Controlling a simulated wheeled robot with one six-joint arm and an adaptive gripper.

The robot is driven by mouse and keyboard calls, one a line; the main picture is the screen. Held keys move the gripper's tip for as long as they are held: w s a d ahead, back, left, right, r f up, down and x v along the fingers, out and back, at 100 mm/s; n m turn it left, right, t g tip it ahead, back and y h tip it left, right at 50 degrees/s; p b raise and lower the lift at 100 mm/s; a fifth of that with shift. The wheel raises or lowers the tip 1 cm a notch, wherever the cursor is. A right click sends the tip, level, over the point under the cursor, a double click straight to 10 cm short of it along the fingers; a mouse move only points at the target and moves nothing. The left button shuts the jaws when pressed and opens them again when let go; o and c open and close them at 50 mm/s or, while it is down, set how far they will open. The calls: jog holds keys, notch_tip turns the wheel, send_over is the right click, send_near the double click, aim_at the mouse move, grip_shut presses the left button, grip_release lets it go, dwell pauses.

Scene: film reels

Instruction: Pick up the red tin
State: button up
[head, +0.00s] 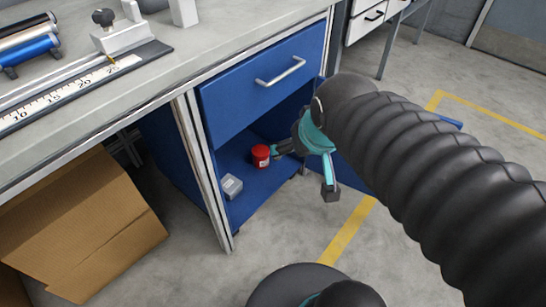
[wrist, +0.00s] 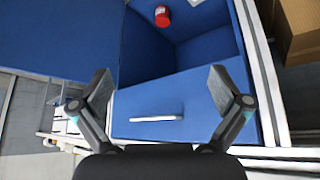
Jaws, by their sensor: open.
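The red tin (head: 261,156) stands on the floor of the blue cabinet's open lower compartment (head: 240,196). My gripper (head: 304,170) is at the cabinet's opening, to the right of the tin in the head view. In the wrist view my gripper (wrist: 158,88) has its two fingers spread wide with nothing between them. One fingertip looks close to the tin in the head view; I cannot tell whether they touch.
A small grey box (head: 232,186) lies left of the tin, near the compartment's front. A closed blue drawer (head: 268,84) with a silver handle is above the compartment. The open cabinet door (head: 345,172) is behind my gripper. A cardboard box (head: 85,225) is under the bench.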

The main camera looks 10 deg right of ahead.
aim_at(262, 154)
jog(key=w+d+f+t+b, duration=0.1)
jog(key=w+f+t+b, duration=0.15)
jog(key=w+f, duration=0.85)
jog(key=w+f+t+b, duration=0.1)
jog(key=w+f+b, duration=0.2)
jog(key=w+f, duration=0.8)
jog(key=w+f+t+b, duration=0.15)
jog(key=w+f, duration=0.25)
jog(key=f, duration=0.4)
jog(key=w+f+n+t+y+b, duration=0.1)
jog(key=w+f+b, duration=0.1)
jog(key=w+f, duration=0.35)
jog(key=w+f+t+b, duration=0.1)
jog(key=w+f+b, duration=0.15)
jog(key=f, duration=0.75)
jog(key=x, duration=0.8)
jog(key=shift+w+a, duration=0.35)
jog(key=shift+w, duration=0.1)
jog(key=shift+b+x, duration=0.5)
jog(key=shift+x, duration=2.1)
jog(key=shift+f, duration=0.1)
jog(key=c, duration=1.2)
